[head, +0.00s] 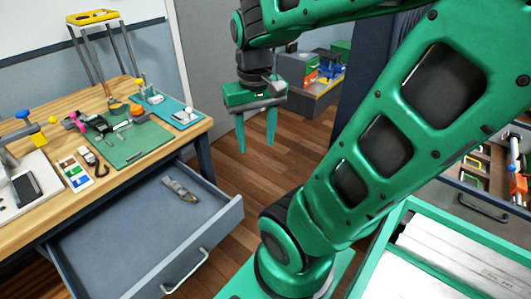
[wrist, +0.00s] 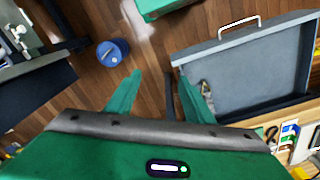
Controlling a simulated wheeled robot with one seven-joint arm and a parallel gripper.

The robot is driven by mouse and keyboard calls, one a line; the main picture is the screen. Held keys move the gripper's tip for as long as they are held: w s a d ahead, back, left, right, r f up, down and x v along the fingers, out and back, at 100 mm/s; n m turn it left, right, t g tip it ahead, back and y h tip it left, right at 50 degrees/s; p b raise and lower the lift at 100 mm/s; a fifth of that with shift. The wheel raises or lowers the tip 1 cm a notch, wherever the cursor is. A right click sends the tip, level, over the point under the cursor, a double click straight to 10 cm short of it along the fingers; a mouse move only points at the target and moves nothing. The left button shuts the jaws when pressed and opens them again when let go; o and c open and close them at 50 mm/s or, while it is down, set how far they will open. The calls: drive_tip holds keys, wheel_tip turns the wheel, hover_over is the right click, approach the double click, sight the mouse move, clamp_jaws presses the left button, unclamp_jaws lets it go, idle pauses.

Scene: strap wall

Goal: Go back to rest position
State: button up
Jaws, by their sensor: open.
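My green gripper (head: 257,128) hangs fingers-down over the wooden floor, to the right of the workbench and clear of the open drawer. Its two fingers are apart with nothing between them. In the wrist view the gripper (wrist: 155,90) also shows open and empty, with floor and a dark upright bar beyond the fingers. My arm reaches across the right half of the head view and hides part of the room behind it.
A grey drawer (head: 228,212) stands open below the wooden workbench (head: 60,215), with a strap-like item (head: 181,190) inside. A green cutting mat (head: 128,145) and tools lie on the bench. A blue bin (wrist: 112,52) stands on the floor. A green-edged case (head: 385,235) is at lower right.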

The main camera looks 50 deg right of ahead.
drive_tip(key=shift+y, duration=0.3)
drive_tip(key=s, duration=0.1)
drive_tip(key=s+f, duration=0.1)
drive_tip(key=s, duration=0.1)
drive_tip(key=s+a+f, duration=0.1)
drive_tip(key=s, duration=0.1)
drive_tip(key=shift+w, duration=0.2)
drive_tip(key=shift+w+f, duration=0.25)
drive_tip(key=shift+w, duration=0.25)
drive_tip(key=shift+c, duration=0.2)
